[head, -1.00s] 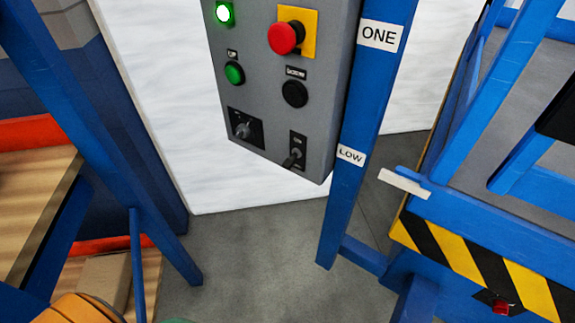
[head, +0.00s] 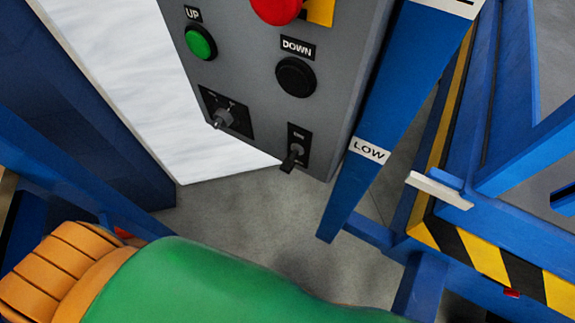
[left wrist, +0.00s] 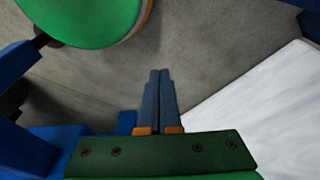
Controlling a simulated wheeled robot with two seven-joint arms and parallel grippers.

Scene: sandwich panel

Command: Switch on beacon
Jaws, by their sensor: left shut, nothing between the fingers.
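The grey control panel (head: 235,55) fills the upper middle of the head view. At its lower right is a small lever switch (head: 293,157) on a black plate, its lever pointing down; its label is too small to read. To its left is a rotary selector (head: 223,117) on a black plate. My left gripper (left wrist: 160,72) shows in the left wrist view with its fingers together and nothing between them, over grey floor. In the head view my green and orange arm crosses the bottom, and its fingers are not visible. My right gripper is not in view.
The panel also carries a green UP button (head: 200,43), a black DOWN button (head: 296,77) and a red mushroom button (head: 275,8). A blue post (head: 400,90) with a LOW label stands right of it. A blue frame with a striped edge (head: 490,260) is further right.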

